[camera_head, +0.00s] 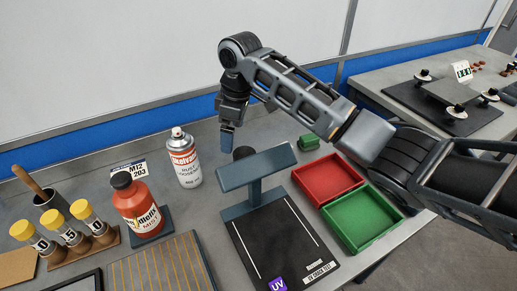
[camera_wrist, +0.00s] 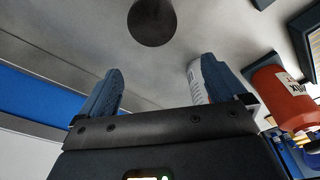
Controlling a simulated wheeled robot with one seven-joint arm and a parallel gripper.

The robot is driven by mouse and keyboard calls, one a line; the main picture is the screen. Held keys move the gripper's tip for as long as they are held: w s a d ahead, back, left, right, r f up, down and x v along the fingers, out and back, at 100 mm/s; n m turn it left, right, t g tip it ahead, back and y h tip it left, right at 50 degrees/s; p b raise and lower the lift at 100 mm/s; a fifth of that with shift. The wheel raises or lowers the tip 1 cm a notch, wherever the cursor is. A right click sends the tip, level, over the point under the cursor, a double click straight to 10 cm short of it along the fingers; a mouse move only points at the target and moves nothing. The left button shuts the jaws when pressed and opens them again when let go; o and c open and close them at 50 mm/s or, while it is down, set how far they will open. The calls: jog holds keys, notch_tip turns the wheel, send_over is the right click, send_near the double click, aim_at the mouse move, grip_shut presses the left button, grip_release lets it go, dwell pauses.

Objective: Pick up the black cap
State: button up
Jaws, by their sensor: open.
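A black cap (camera_head: 243,153) stands on the grey bench behind the lamp stand, whose head partly hides it in the head view. In the wrist view the black cap (camera_wrist: 152,22) is a dark round shape at the top, ahead of the fingertips and apart from them. My gripper (camera_head: 227,142) points down above the bench, just left of the cap in the head view. In the wrist view my gripper (camera_wrist: 160,78) shows two blue fingers spread wide with nothing between them.
A lamp stand (camera_head: 257,170) is in front of the cap. A spray can (camera_head: 185,160) and an orange-red bottle (camera_head: 139,208) with its own dark lid stand left. A red tray (camera_head: 303,180), a green tray (camera_head: 338,235) and a green block (camera_head: 309,142) are right.

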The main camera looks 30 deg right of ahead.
aim_at(246, 154)
jog(key=shift+g+h, duration=0.6)
jog(key=d+f, duration=0.1)
jog(key=s+d+f, duration=0.1)
jog(key=d+f, duration=0.1)
jog(key=shift+s+f, duration=0.35)
jog(key=shift+s, duration=0.05)
jog(key=shift+w+a+f+p, duration=0.15)
jog(key=shift+f+p, duration=0.1)
jog(key=shift+f, duration=1.25)
jog(key=shift+a+f+p, duration=0.1)
jog(key=shift+f+p, duration=0.15)
jog(key=shift+f, duration=1.25)
jog(key=c, duration=1)
